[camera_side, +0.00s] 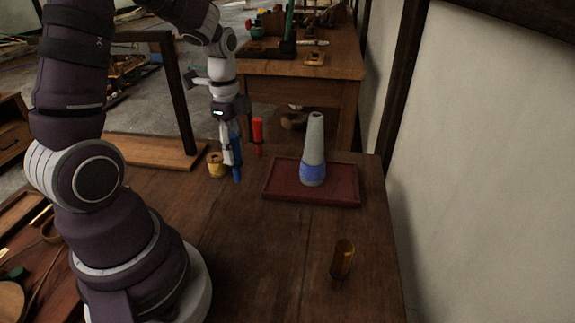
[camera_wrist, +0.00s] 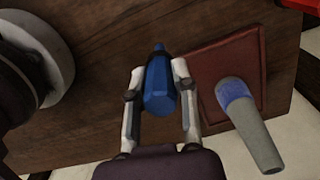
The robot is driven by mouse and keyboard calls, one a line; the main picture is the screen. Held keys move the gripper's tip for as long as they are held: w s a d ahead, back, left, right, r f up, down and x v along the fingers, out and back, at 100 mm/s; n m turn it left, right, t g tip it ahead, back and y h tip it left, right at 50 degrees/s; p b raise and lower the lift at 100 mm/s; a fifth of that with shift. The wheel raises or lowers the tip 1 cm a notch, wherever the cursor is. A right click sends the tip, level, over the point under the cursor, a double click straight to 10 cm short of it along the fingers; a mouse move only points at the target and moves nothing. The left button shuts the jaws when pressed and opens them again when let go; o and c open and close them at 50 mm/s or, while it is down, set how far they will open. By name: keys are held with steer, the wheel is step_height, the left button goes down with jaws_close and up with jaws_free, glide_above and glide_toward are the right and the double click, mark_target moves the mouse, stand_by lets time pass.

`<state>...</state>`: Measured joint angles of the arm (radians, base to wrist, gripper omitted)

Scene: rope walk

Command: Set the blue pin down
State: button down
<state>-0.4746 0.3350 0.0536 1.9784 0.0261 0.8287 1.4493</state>
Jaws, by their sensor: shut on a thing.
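The blue pin (camera_side: 237,173) is upright in my gripper (camera_side: 230,158), over the far part of the wooden table. Its narrow lower end is near the tabletop; I cannot tell whether it touches. In the wrist view the blue pin (camera_wrist: 159,92) sits between the two fingers of my gripper (camera_wrist: 158,72), which are shut on it from both sides. Its narrow end points away from the wrist camera. The fingers hide part of the pin in the side view.
A red pin (camera_side: 257,131) stands close behind, and a yellow spool-like piece (camera_side: 215,168) is just left. A dark red tray (camera_side: 341,196) on the right holds a tall grey cone (camera_side: 314,138) with a blue band. An amber pin (camera_side: 343,258) stands at the front right. The table's middle is clear.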

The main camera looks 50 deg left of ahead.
mark_target(238, 182)
step_height(238, 182, down, 5)
steer(key=shift+r, duration=0.1)
steer(key=c, duration=0.9)
jaws_free()
steer(key=shift+f, duration=0.2)
steer(key=r, duration=1.2)
steer(key=shift+d+r, duration=0.35)
steer(key=shift+d, duration=0.05)
steer(key=s+d+r+n+t, duration=0.1)
steer(key=s+d+n+t, duration=0.1)
steer(key=d+n, duration=0.3)
steer(key=s+d+r+n+t, duration=0.2)
steer(key=d+n+t, duration=0.1)
steer(key=d+n, duration=0.2)
steer(key=shift+s+d+n+t, duration=0.15)
steer(key=shift+d+n+t, duration=0.15)
steer(key=shift+d+n, duration=0.15)
